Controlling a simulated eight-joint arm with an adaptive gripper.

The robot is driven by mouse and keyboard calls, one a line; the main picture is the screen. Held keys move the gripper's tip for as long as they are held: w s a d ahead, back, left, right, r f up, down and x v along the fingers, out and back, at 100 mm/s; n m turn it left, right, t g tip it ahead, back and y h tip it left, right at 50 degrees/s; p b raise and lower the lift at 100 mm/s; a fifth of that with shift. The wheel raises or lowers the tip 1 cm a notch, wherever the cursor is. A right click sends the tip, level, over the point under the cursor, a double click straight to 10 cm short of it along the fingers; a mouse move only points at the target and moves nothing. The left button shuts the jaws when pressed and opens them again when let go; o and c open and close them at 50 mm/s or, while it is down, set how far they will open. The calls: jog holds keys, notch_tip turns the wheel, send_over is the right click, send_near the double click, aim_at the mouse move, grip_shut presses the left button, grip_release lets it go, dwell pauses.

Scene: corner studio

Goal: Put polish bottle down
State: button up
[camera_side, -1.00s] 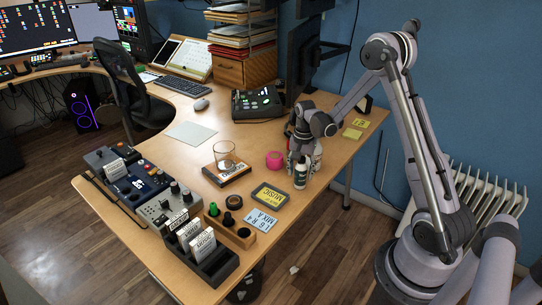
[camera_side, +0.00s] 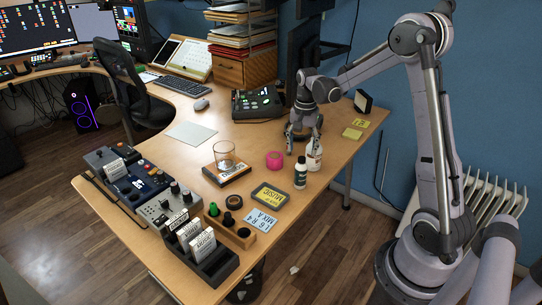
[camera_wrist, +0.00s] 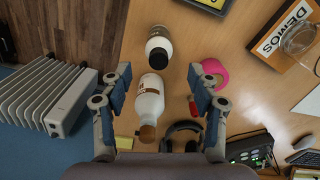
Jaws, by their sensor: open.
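Two small bottles stand upright, close together, near the right edge of the desk. I cannot tell which is the polish bottle. My gripper (camera_side: 303,148) is open and empty beside the white bottle, on its far left side. In the wrist view its fingers (camera_wrist: 160,78) frame the white bottle, with space on both sides.
A pink roll (camera_side: 274,160) lies left of the bottles. A glass (camera_side: 225,152) stands on the DEMOS box (camera_side: 228,177). A yellow-and-black label case (camera_side: 270,195) lies in front. Yellow notes (camera_side: 353,133) lie at the right edge. Headphones (camera_wrist: 182,132) show in the wrist view.

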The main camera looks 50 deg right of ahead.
jog(key=shift+a+r, duration=0.1)
jog(key=shift+r, duration=0.55)
jog(key=s+a+r+n+t, duration=0.2)
jog(key=s+a+r+n, duration=0.1)
jog(key=a, duration=0.4)
jog(key=s+a+r+n+t, duration=0.2)
jog(key=s+a+r+n, duration=0.1)
jog(key=a+n, duration=0.3)
jog(key=s+a+r+n+t, duration=0.2)
jog(key=s+a+r+n, duration=0.1)
jog(key=a, duration=0.5)
jog(key=shift+s+a+r+n+t, duration=0.2)
jog(key=shift+s+a+n+t, duration=0.15)
jog(key=shift+s+n, duration=0.7)
jog(key=shift+o, duration=0.5)
jog(key=shift+s+a+f+t, duration=0.15)
jog(key=shift+s+a+t, duration=0.15)
jog(key=shift+s, duration=0.15)
jog(key=shift+w, duration=0.1)
